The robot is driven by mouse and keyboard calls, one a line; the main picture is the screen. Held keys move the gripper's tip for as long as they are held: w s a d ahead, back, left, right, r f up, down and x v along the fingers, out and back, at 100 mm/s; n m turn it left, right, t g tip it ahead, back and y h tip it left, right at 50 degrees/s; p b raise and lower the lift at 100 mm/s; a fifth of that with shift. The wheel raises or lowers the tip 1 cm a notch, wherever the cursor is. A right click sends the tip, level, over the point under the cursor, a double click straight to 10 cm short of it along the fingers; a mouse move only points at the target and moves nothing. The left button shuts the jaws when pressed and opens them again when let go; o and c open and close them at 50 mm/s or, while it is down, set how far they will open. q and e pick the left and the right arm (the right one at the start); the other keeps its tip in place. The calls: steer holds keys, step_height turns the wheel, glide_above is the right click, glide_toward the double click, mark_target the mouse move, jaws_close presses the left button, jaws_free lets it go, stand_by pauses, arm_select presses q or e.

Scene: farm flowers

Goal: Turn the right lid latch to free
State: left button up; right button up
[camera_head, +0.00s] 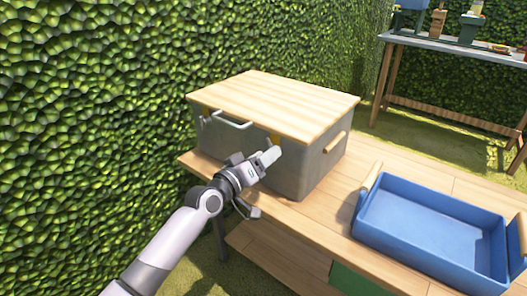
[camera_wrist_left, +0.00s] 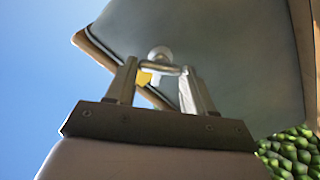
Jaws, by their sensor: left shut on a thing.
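A grey box with a pale wooden lid (camera_head: 275,100) stands closed on the wooden bench. The right lid latch (camera_head: 275,138) is a small yellow piece at the lid's front edge, near the right corner. My left gripper (camera_head: 268,158) is at that latch and shut on it. In the left wrist view, the gripper (camera_wrist_left: 160,78) has its fingers on either side of the silver part of the latch (camera_wrist_left: 160,55), with yellow (camera_wrist_left: 143,77) showing beside it. The fingers partly hide the latch, so its exact turn cannot be told. My right gripper is out of view.
A pale metal handle (camera_head: 232,122) and the left latch (camera_head: 204,113) are on the box front. A wooden side handle (camera_head: 336,142) is on its right. A blue tray (camera_head: 425,225) stands on the bench at right. A hedge (camera_head: 90,110) rises close at left.

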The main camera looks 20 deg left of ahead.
arm_select(q)
steer(key=shift+f+n+p, duration=0.1)
steer(key=shift+n+p, duration=1.05)
steer(key=shift+n, duration=4.05)
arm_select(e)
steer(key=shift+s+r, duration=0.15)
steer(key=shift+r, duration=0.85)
arm_select(q)
steer(key=o, duration=1)
steer(key=shift+o, duration=0.2)
steer(key=shift+a, duration=0.1)
steer(key=p+v, duration=0.1)
steer(key=v, duration=0.6)
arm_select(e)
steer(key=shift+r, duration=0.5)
